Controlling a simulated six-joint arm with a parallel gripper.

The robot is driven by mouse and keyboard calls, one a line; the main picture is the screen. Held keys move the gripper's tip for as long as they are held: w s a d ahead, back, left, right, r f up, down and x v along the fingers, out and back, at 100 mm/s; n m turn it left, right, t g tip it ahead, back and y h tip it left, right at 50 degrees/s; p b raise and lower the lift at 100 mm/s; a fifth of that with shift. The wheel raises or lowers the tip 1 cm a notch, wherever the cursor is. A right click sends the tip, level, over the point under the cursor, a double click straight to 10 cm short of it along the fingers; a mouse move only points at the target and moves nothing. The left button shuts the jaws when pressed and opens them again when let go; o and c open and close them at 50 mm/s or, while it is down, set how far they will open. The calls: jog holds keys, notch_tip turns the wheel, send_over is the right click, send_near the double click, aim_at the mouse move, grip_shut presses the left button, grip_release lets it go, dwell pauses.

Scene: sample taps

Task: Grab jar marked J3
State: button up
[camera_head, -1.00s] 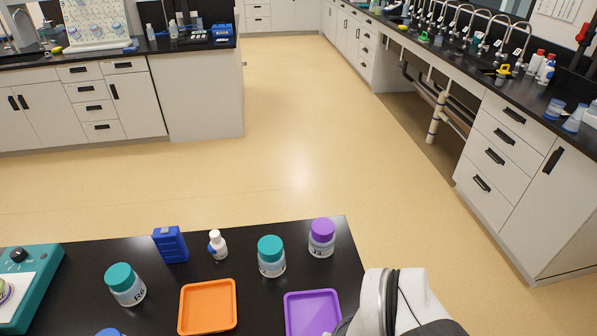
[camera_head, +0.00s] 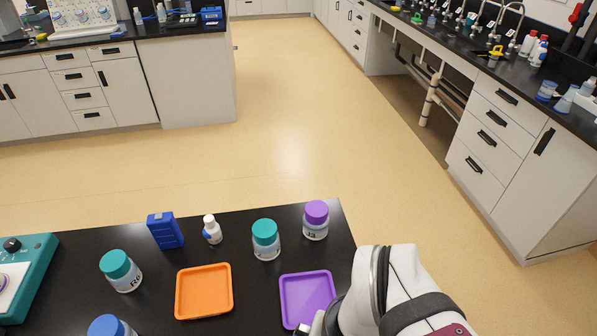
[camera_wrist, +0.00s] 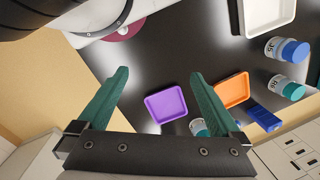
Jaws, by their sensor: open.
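The jar marked J3 (camera_head: 315,222) has a purple lid and a clear body with a label. It stands upright near the far right corner of the black table in the head view. I cannot make it out in the wrist view. My gripper (camera_wrist: 160,73) shows in the wrist view with two green fingers spread apart and nothing between them. In the head view my arm is at the lower right, nearer than the jar and apart from it; the fingers are mostly hidden there.
A teal-lidded jar (camera_head: 266,240) stands just left of J3. A purple tray (camera_head: 283,302) and orange tray (camera_head: 179,296) lie nearer. A small white bottle (camera_head: 212,230), blue box (camera_head: 165,231), another teal-lidded jar (camera_head: 120,271) and blue-lidded jar (camera_head: 105,327) stand further left.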

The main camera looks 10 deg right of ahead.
jog(key=w+d+f+n+t+h, duration=0.1)
jog(key=w+d+f+t, duration=0.25)
jog(key=w, duration=0.55)
jog(key=w+d+f+n+t+h, duration=0.15)
jog(key=w+d+f, duration=0.3)
jog(key=w, duration=0.45)
jog(key=n+t+y, duration=0.2)
jog(key=n+t, duration=0.2)
jog(key=t, duration=0.5)
send_near(321, 217)
jog(key=shift+h, duration=0.25)
jog(key=x, duration=1)
jog(key=shift+w+a, duration=0.2)
jog(key=shift+w, duration=0.05)
jog(key=x, duration=0.5)
jog(key=shift+w+a+r, duration=0.15)
jog(key=shift+w, duration=0.15)
grip_shut()
